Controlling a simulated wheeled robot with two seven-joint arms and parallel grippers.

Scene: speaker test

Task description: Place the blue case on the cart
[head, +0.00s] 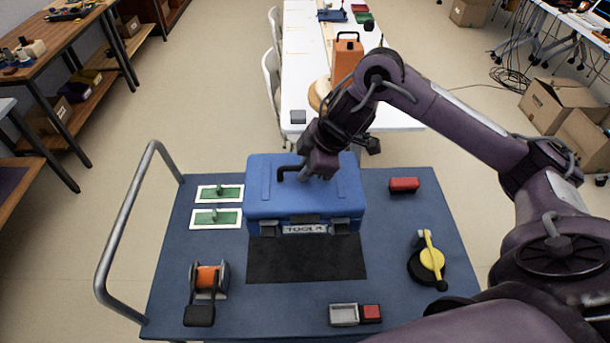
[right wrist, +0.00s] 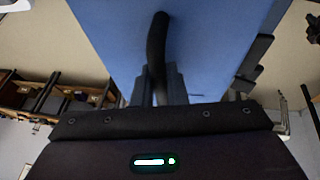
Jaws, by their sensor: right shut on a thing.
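The blue case (head: 262,208), with a label and latches on its front, is over the blue cart (head: 405,290), above the back part of a dark rectangular mat (head: 305,265). I cannot tell whether its underside touches the cart. My right gripper (head: 304,178) is shut on the case's black handle (head: 287,171). In the right wrist view the handle (right wrist: 157,45) passes between the fingers (right wrist: 162,92), with the blue case (right wrist: 210,40) beyond. My left gripper is not in view.
On the cart are green plates (head: 216,218) at left, an orange reel (head: 207,280), a red block (head: 404,185), a yellow-handled device (head: 431,258) and a small grey tray (head: 343,314). A rail (head: 122,225) edges the left. A white table (head: 300,60) stands behind.

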